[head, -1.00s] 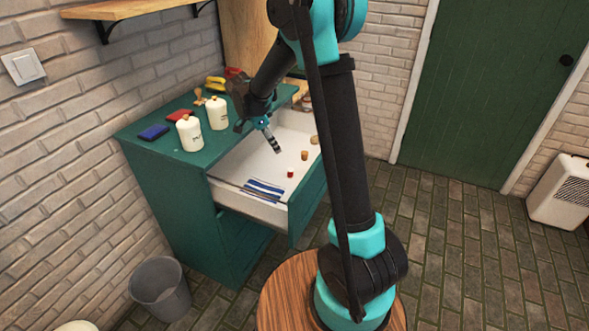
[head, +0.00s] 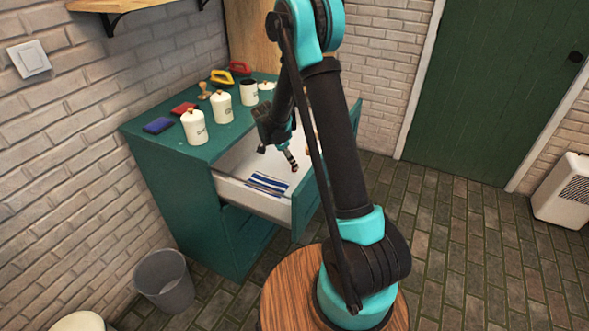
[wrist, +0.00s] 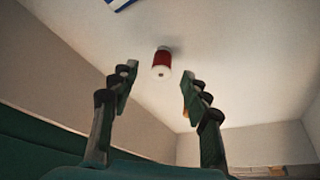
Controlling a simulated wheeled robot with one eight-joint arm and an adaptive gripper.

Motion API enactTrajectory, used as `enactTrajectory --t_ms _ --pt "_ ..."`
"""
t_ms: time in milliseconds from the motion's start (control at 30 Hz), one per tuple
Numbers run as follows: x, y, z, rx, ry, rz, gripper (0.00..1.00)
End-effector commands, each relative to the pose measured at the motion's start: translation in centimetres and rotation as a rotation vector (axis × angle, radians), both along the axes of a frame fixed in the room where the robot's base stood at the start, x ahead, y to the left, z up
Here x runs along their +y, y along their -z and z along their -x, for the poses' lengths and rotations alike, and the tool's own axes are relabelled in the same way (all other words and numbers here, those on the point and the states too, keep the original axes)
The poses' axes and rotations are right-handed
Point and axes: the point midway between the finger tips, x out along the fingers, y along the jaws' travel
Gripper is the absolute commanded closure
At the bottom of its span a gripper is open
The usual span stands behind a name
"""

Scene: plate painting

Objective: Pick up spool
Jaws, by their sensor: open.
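The spool (wrist: 162,64) is a small red cylinder with pale ends. It stands on the white drawer floor in the wrist view. My gripper (wrist: 159,74) is open, with one finger on each side of the line to the spool. The spool shows just beyond and between the fingertips, with nothing gripped. In the head view my gripper (head: 291,161) reaches down into the open drawer, and the spool is mostly hidden at its tip.
The open drawer (head: 232,190) of the green cabinet has walls around my gripper. A blue-and-white striped cloth (head: 267,184) lies near its front left. White canisters (head: 194,127), a blue block (head: 158,125) and a red block (head: 184,108) stand on the cabinet top.

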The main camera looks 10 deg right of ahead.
Motion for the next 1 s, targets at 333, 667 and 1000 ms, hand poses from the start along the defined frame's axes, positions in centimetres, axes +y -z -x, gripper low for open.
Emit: enactTrajectory --t_ms 333,667,1000 --pt "-1.4 3.3 -0.6 0.000 0.000 0.000 0.53" --pt "-1.4 3.3 -0.5 0.000 0.000 0.000 0.68" --pt "-1.4 3.3 -0.5 0.000 0.000 0.000 0.92"
